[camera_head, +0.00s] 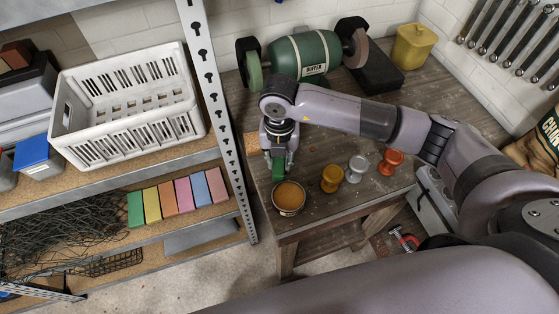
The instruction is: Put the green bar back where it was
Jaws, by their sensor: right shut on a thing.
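My right gripper (278,158) points down over the left front part of the wooden bench. It is shut on a green bar (278,169), held just behind a round tin; the fingers hide part of the bar. I cannot tell whether the bar touches the bench. Another green bar (136,209) stands at the left end of a row of coloured bars on the shelf at left. My left gripper is not in view.
The round tin (289,197) with amber contents stands at the bench's front edge. Yellow (332,178), grey (356,169) and orange (391,161) spool-shaped pieces stand to its right. A metal shelf post (222,115) rises left of the bench. A green buffer machine (304,56) stands behind.

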